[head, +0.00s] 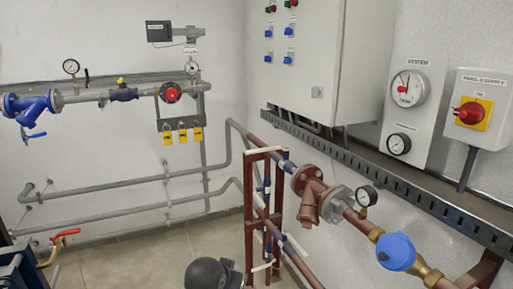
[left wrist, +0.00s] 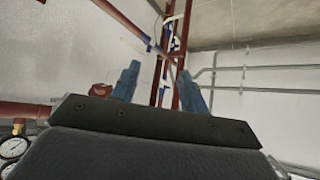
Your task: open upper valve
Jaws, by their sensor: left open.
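The frames do not mark which valve is the upper one. A valve with a red lever handle (head: 66,234) is at the lower left of the head view. A blue valve body with a blue lever (head: 36,135) is on the upper left pipe, and a red round fitting (head: 172,94) is further right on it. My left gripper (left wrist: 159,70) shows in the left wrist view with its two blue fingers apart and nothing between them. Its fingers are not visible in the head view. My right gripper is in neither view.
Brown pipework (head: 318,200) with a gauge (head: 367,196) and a blue round meter (head: 396,251) runs along the right. A red-brown pipe stand (head: 249,215) rises in the middle. A grey cabinet (head: 310,55) hangs on the wall. Floor (head: 135,262) is clear at left centre.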

